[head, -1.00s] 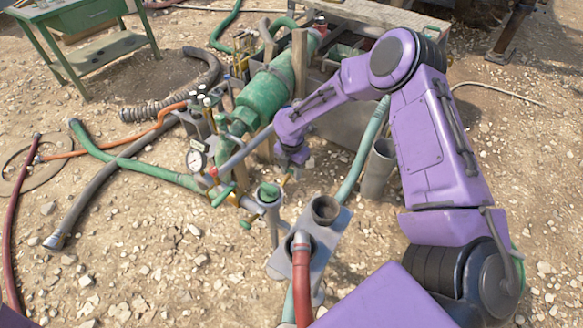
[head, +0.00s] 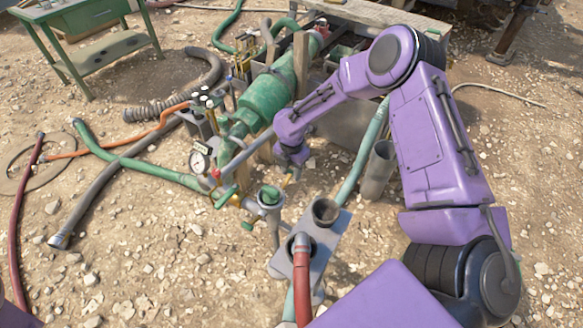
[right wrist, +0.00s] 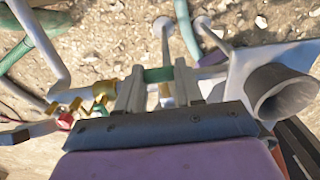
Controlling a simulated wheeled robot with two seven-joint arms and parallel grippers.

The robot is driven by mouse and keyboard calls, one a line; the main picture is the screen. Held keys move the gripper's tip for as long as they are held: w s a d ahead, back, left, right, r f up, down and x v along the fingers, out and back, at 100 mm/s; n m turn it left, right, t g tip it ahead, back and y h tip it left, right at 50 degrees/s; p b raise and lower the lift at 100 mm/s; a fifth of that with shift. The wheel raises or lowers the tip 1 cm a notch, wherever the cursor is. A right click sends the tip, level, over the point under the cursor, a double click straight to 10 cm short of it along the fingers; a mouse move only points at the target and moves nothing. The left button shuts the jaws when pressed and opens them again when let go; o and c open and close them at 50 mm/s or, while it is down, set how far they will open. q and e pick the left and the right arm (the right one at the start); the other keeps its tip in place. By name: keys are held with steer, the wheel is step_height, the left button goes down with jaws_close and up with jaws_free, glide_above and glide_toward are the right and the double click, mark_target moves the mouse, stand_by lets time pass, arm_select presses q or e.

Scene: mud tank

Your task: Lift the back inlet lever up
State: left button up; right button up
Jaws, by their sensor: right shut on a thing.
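My right gripper (head: 289,174) is low beside the pump's pipework, behind the upright grey pipe with a green top (head: 270,196). A yellow piece shows just below its fingers in the head view. In the right wrist view the two grey fingers (right wrist: 159,88) are shut on a short green piece, which looks like the back inlet lever (right wrist: 158,74). A yellow and pale stem shows below it between the fingers. The fingers and wrist hide most of the lever in the head view. My left gripper is not in view.
The green pump (head: 266,100) with a pressure gauge (head: 199,161) stands left of my right arm. A grey block with open pipe sockets (head: 331,237) and a red hose (head: 302,280) are in front. Hoses lie across the gravel at left. A green table (head: 95,50) stands far left.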

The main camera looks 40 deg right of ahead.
steer(key=o, duration=1.6)
steer(key=shift+c, duration=0.2)
step_height(320, 180, up, 8)
steer(key=p, duration=0.8)
steer(key=shift+r, duration=0.15)
steer(key=shift+f, duration=0.2)
